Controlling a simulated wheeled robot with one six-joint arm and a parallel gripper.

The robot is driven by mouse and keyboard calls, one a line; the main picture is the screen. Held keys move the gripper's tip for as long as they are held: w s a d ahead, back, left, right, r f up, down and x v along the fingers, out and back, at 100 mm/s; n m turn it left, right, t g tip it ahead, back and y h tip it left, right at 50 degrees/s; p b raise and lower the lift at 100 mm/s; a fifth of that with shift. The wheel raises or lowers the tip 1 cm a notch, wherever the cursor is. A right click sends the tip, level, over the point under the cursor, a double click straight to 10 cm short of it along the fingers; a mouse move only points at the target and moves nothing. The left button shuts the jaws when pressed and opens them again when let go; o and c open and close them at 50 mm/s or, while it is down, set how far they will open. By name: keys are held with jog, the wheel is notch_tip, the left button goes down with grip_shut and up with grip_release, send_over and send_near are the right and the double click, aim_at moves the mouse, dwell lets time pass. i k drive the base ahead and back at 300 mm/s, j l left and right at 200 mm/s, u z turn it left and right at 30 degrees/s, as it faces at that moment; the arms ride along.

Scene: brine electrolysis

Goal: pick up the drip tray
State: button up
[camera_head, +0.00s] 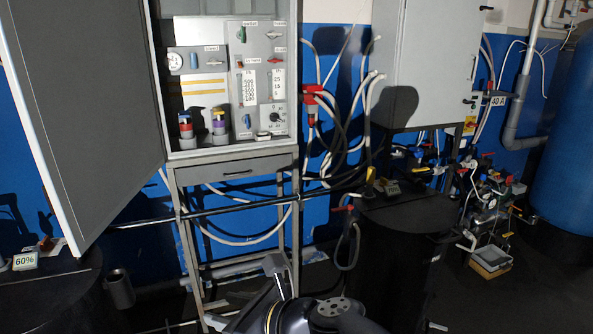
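A small, shallow, light grey-beige tray (491,262) sits low at the right, below a cluster of pipes, valves and gauges; it looks like the drip tray. The pipework partly hides its back. My gripper (246,291) is at the bottom centre, in front of the open cabinet's stand and well to the left of the tray. Its two fingers look spread apart, with nothing seen between them. My dark arm hides part of it.
A black barrel (398,262) stands between my gripper and the tray. The pipe and valve cluster (490,205) crowds the space above the tray. A blue tank (566,150) stands at the right. Dark floor (530,300) in front of the tray looks clear. An open cabinet door (85,110) fills the left.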

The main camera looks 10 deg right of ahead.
aim_at(263, 138)
jog(key=i+j+z, duration=0.1)
jog(key=i+z, duration=0.25)
jog(key=i+j+z, duration=0.2)
jog(key=z, duration=0.2)
jog(key=i+j+z, duration=0.35)
jog(key=i+j, duration=0.3)
jog(key=i+j+z, duration=0.1)
jog(key=i+j, duration=0.15)
jog(key=j, duration=0.25)
jog(key=i+j, duration=0.3)
jog(key=i+j+z, duration=0.1)
jog(key=i+j, duration=0.15)
jog(key=j, duration=0.3)
jog(key=i+j, duration=0.25)
jog(key=j, duration=0.15)
